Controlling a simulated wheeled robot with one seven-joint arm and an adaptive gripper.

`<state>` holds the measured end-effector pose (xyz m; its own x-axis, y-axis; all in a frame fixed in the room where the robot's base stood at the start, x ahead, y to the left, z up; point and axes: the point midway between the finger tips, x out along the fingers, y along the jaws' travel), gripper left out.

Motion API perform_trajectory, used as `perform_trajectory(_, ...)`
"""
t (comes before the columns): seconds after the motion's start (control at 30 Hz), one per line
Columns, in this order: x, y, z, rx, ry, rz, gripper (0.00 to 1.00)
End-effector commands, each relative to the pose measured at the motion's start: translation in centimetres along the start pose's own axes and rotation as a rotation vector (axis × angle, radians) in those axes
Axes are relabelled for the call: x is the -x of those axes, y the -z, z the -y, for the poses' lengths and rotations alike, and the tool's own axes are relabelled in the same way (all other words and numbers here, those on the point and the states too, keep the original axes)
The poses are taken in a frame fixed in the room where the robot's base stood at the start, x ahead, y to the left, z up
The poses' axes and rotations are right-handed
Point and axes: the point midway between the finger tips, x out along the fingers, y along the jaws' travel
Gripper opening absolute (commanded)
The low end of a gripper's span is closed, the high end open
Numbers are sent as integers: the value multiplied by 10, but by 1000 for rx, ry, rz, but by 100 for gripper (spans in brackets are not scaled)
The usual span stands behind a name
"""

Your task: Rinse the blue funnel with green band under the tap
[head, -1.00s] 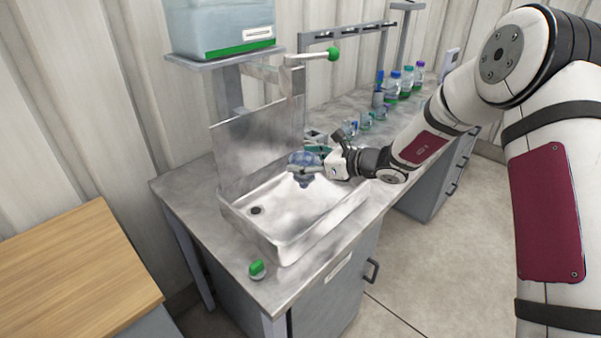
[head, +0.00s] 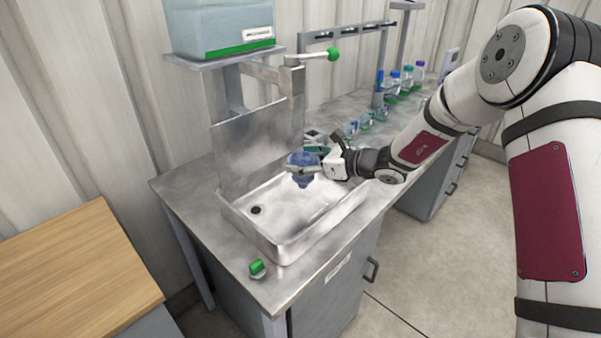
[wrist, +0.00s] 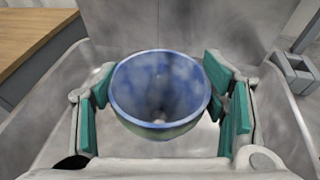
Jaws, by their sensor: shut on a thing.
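The blue funnel (head: 302,160) is held over the right part of the metal sink (head: 268,238). In the wrist view the funnel (wrist: 160,92) shows its wide blue mouth facing the camera, with a greenish edge low on its outside. My gripper (head: 306,168) is shut on the funnel, with green finger pads on both sides of it in the wrist view. The tap (head: 290,60), with a green-tipped lever (head: 333,54), stands above and behind the sink. The funnel is below the tap's level. I see no running water.
A tank with a green stripe (head: 220,28) sits on a shelf above the sink. A green knob (head: 257,268) is at the bench's front corner. Several bottles (head: 394,82) and small glassware (head: 366,121) stand farther along the bench. A wooden-topped table (head: 70,270) is at left.

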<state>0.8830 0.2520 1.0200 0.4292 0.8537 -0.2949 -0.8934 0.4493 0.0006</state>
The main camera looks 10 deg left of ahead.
Motion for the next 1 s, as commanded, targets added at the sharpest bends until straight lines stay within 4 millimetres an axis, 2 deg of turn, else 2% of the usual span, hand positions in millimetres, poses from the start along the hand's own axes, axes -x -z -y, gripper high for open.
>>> perform_trajectory(0.37,4,1,2,0,0,0,43)
perform_trajectory(1.0,45,13,-16,-1,1,-1,43)
